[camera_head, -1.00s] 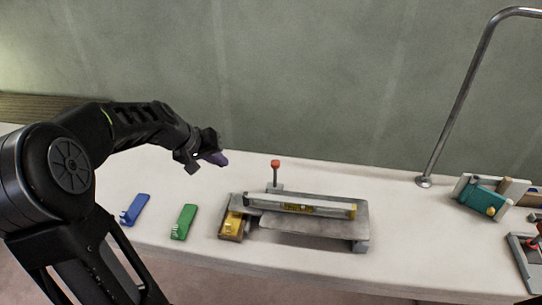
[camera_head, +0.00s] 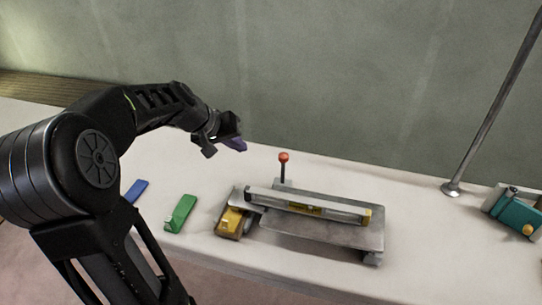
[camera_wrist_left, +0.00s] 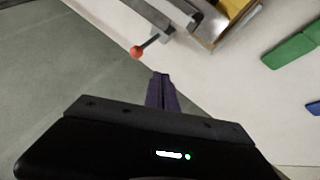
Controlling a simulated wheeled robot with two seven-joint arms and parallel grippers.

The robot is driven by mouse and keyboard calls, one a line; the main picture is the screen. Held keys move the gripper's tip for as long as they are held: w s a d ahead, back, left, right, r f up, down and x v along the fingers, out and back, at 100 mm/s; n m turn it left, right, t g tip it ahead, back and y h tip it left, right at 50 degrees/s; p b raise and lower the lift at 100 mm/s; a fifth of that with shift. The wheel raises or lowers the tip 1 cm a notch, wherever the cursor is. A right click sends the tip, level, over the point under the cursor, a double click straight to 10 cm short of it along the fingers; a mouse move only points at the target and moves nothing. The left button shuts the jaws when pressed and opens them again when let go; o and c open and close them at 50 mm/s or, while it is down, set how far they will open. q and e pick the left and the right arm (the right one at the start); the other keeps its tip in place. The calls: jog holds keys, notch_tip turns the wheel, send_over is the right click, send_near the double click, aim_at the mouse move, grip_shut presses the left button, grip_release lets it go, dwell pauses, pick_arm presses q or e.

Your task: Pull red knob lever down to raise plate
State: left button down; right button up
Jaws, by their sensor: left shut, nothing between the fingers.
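The red knob (camera_head: 284,157) tops a thin upright lever behind the grey metal plate (camera_head: 330,232). A spirit level (camera_head: 305,207) lies across the plate, and a yellow block (camera_head: 231,222) is at its left end. My left gripper (camera_head: 238,144) is shut and empty, above the counter to the left of the knob and apart from it. In the left wrist view the shut purple fingertips (camera_wrist_left: 161,78) point toward the red knob (camera_wrist_left: 137,52), with a gap between them. My right gripper is not in view.
A green wedge (camera_head: 180,213) and a blue wedge (camera_head: 136,190) lie left of the plate. A metal pole (camera_head: 490,105) rises from the counter at the right, near a teal object (camera_head: 515,215). The wall stands behind. The counter between the plate and pole is clear.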

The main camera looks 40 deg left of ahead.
pick_arm(q)
jog(key=shift+f, duration=0.1)
jog(key=p, duration=0.4)
send_near(283, 169)
jog(key=w+a+f, duration=0.2)
jog(key=w, duration=0.1)
jog(key=shift+d, duration=0.1)
jog(key=shift+r, duration=0.1)
